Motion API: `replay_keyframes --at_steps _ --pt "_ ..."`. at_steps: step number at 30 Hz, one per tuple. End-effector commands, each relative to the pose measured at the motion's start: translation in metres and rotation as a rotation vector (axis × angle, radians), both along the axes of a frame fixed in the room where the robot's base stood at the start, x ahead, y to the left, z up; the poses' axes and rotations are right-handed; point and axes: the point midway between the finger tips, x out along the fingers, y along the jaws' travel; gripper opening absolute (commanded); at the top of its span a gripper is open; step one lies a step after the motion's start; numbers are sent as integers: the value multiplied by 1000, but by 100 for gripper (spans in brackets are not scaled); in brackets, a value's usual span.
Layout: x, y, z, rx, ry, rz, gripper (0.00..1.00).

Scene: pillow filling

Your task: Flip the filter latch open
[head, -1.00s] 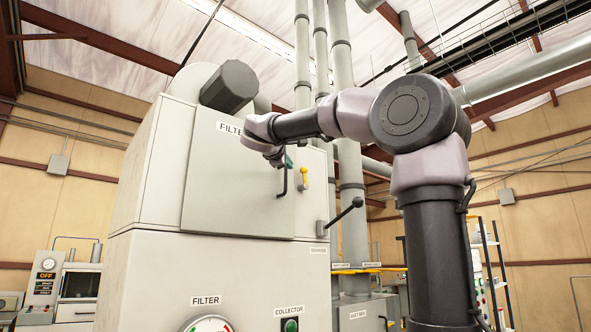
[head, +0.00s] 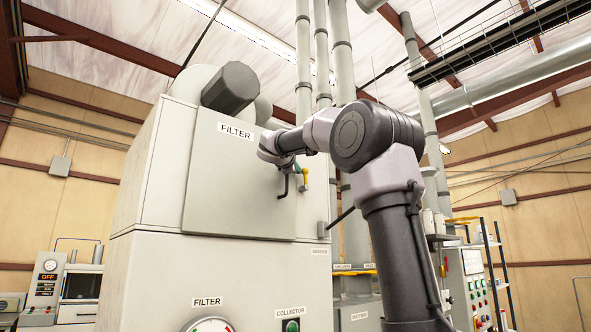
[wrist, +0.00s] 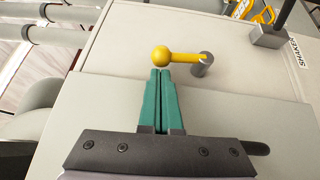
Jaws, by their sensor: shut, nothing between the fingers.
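The filter latch is a short yellow lever (wrist: 183,58) with a ball end and a grey round pivot, on the side of the grey filter cabinet (head: 155,170). In the wrist view it lies crosswise, ball to the left and pivot to the right. It also shows small in the head view (head: 304,173), beside the panel's edge. My gripper (wrist: 161,71) has its green fingers shut together and empty. Its tips are right at the ball end; I cannot tell if they touch it. In the head view my gripper (head: 296,168) is partly hidden by my wrist.
The FILTER panel (head: 233,190) has a dark bent handle (head: 284,186) close to my wrist. A black lever (head: 341,217) on a grey block, by the SHAKER label, sits lower right. Tall pipes (head: 302,60) stand behind the cabinet.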

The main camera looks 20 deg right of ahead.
Motion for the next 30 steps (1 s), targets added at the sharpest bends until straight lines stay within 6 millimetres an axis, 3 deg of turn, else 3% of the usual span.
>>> replay_keyframes --at_steps 7,14,30 --pt "0 -2 1 0 0 -1 0" --pt "3 -17 6 0 0 -4 0" --pt "3 -20 7 0 -1 -9 0"
